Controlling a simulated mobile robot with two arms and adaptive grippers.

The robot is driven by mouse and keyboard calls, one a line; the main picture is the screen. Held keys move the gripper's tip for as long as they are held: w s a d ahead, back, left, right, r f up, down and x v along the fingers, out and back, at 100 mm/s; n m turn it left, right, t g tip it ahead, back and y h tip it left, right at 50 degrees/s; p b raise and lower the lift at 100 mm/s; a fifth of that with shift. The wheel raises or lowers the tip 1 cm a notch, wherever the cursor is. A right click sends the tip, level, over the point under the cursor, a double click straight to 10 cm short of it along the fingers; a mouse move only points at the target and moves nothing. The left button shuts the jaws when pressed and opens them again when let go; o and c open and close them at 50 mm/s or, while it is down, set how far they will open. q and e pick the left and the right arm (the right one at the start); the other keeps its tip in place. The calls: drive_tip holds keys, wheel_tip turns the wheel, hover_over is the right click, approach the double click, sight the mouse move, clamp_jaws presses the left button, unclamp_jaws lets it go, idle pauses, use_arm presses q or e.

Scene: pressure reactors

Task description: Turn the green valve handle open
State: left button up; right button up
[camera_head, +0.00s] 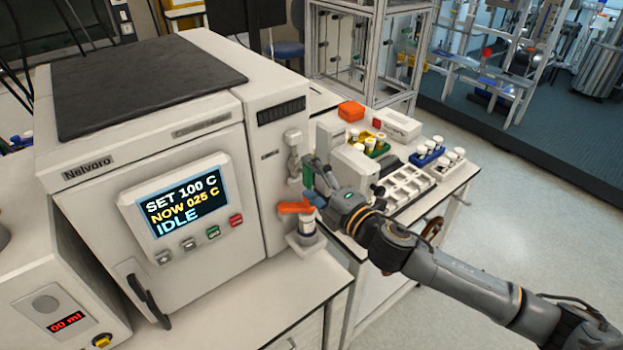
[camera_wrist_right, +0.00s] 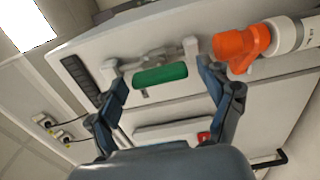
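The green valve handle (camera_wrist_right: 160,76) shows in the right wrist view as a green bar on the front of the white reactor cabinet. In the head view only a small green part (camera_head: 308,178) shows beside my gripper. My right gripper (camera_wrist_right: 163,88) is open, with one finger on each side of the green handle and nothing visibly clamped. In the head view my right gripper (camera_head: 315,183) is at the fittings on the cabinet's right front. Whether a finger touches the handle I cannot tell. My left gripper is not in view.
An orange handle (camera_head: 296,207) sits just below the green one, close to my gripper, above a small white bottle (camera_head: 307,226). The reactor (camera_head: 105,190) has a screen reading IDLE. A side bench with vial racks (camera_head: 407,185) stands behind my right arm.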

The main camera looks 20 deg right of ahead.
idle(0.3)
drive_tip(key=v, duration=1.2)
idle(0.4)
drive_tip(key=w+d+f+m+g+h+b, duration=0.1)
drive_tip(key=d+f+m+g+h, duration=0.3)
drive_tip(key=f, duration=0.7)
drive_tip(key=w+d+f+m+t+h+b, duration=0.1)
drive_tip(key=d+f+m, duration=0.35)
drive_tip(key=f, duration=0.75)
drive_tip(key=s+d+f+m+g+h+b, duration=0.1)
drive_tip(key=s+d+f+g, duration=0.15)
drive_tip(key=f, duration=0.65)
drive_tip(key=s+d+f+m+g+h, duration=0.1)
drive_tip(key=s+d+f+m, duration=0.15)
drive_tip(key=f, duration=0.65)
drive_tip(key=s+a+f+m+g+b, duration=0.25)
drive_tip(key=s+f+m+g, duration=0.2)
drive_tip(key=s+f, duration=1.35)
drive_tip(key=s+a+f+m+g, duration=0.1)
drive_tip(key=s+a+f, duration=0.3)
drive_tip(key=s, duration=0.5)
drive_tip(key=s+a+f+m+g, duration=0.2)
drive_tip(key=s+a+f+g, duration=0.2)
drive_tip(key=s, duration=0.4)
wheel_tip(320, 180, down, 3)
drive_tip(key=shift+s+a+r+y, duration=0.2)
drive_tip(key=shift+s+a+y, duration=0.2)
drive_tip(key=shift+a, duration=0.2)
